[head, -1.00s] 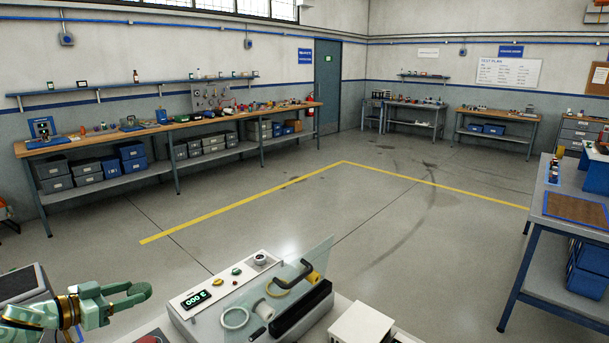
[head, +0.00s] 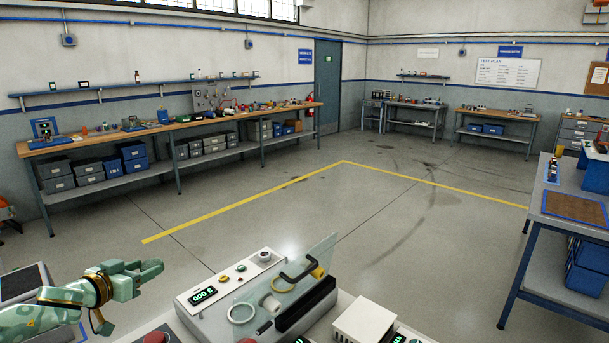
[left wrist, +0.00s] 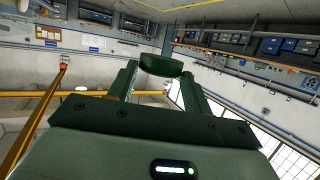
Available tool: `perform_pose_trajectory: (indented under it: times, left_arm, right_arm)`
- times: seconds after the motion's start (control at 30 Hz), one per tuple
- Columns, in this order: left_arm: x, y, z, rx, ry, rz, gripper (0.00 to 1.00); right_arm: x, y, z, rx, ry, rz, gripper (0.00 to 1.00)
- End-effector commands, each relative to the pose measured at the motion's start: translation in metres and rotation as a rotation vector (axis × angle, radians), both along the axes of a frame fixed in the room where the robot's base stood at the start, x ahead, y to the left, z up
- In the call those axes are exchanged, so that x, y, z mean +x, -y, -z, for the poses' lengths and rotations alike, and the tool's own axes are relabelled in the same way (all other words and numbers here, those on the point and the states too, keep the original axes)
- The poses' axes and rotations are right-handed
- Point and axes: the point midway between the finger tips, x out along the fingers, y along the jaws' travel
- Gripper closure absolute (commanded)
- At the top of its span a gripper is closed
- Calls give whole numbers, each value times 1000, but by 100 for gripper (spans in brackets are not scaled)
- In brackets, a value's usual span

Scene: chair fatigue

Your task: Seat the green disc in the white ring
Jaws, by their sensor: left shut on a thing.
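My left gripper (head: 150,269) is in the lower left of the head view, in the air left of a grey test machine. In the left wrist view, my left gripper (left wrist: 163,80) is shut on a dark green disc (left wrist: 167,65), held between the fingertips. In the head view the disc is hard to tell from the green fingers. A white ring (head: 241,313) shows on the machine, behind or beside a tilted clear panel. The gripper and disc are well apart from the ring. My right gripper is not in view.
The grey machine (head: 190,302) has a lit display and small coloured buttons. A tilted clear panel (head: 322,252) with a black handle (head: 300,277) stands over it. A white spool (head: 270,303) and a white box (head: 364,320) are near. Open floor lies beyond.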

Motion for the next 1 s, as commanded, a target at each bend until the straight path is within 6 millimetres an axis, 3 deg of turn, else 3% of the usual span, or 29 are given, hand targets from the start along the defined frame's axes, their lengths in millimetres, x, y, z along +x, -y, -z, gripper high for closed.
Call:
perform_pose_trajectory:
  times: [0.23,0.37,0.47,0.6,0.8,1.0]
  left_arm:
    - [-13,51,-21,-7,-4,-82,74]
    - [-34,86,-37,-9,-4,-138,74]
    - [-62,115,-53,-12,-5,-190,74]
    - [-119,147,-77,-14,-5,-261,74]
    - [-186,169,-93,-6,-5,-279,74]
    - [-206,172,-74,3,-6,-282,74]
  right_arm:
    - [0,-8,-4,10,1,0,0]
    - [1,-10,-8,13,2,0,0]
    - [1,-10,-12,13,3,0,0]
    - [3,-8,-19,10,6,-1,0]
    - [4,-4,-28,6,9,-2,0]
    - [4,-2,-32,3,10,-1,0]
